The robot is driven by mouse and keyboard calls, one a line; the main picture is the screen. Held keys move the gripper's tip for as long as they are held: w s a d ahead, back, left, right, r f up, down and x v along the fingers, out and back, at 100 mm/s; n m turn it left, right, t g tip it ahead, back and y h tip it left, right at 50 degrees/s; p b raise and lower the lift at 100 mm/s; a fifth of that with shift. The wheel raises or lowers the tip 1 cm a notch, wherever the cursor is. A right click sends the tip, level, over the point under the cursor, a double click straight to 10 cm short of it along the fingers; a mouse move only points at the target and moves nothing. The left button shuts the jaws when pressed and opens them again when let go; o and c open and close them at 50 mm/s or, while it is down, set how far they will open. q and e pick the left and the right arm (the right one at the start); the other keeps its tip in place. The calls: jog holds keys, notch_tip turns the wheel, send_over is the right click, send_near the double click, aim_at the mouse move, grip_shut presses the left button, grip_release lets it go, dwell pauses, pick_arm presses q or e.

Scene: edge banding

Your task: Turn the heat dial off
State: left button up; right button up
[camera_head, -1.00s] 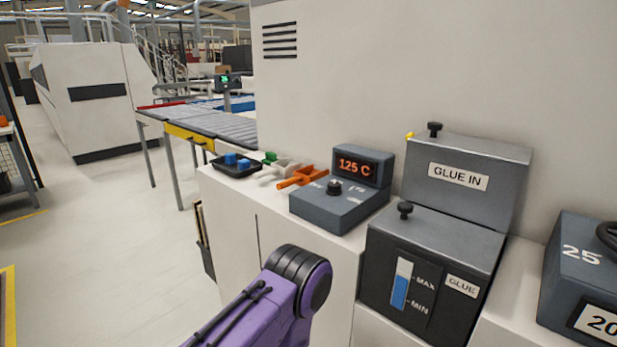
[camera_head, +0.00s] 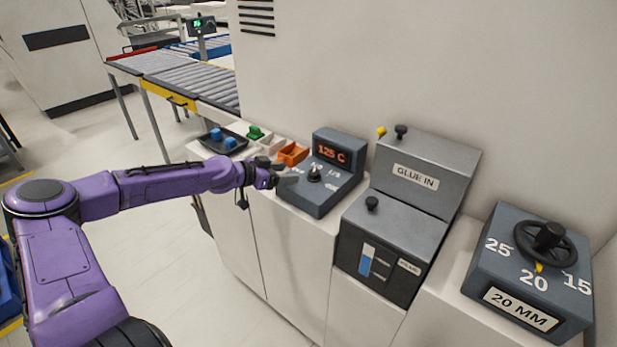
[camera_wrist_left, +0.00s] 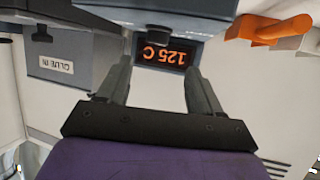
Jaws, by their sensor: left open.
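The heat dial (camera_head: 314,172) is a small black knob on top of a grey control box (camera_head: 318,197). White markings surround it, and the box's raised display (camera_head: 333,150) reads 125 C in orange. The display shows upside down in the left wrist view (camera_wrist_left: 165,55), with a dark knob (camera_wrist_left: 158,33) just above it, between the fingers. My left gripper (camera_head: 282,173) is just left of the dial, apart from it. In the wrist view its two fingers (camera_wrist_left: 158,85) are spread with nothing between them. My right gripper is not seen.
A glue unit (camera_head: 395,218) stands to the right, then a 20 MM handwheel box (camera_head: 525,270). Open floor lies at the left front.

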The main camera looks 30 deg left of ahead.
aim_at(311, 173)
pick_arm(q)
jog(key=b+x, duration=0.4)
jog(key=x, duration=0.4)
jog(key=shift+d+f, duration=0.25)
jog(key=shift+w+d+f, duration=0.15)
jog(key=shift+w+d, duration=0.05)
jog(key=shift+w, duration=0.4)
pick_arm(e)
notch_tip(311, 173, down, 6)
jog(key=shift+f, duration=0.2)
pick_arm(q)
jog(key=shift+s+b, duration=0.1)
jog(key=shift+b, duration=0.2)
jog(key=c, duration=1.1)
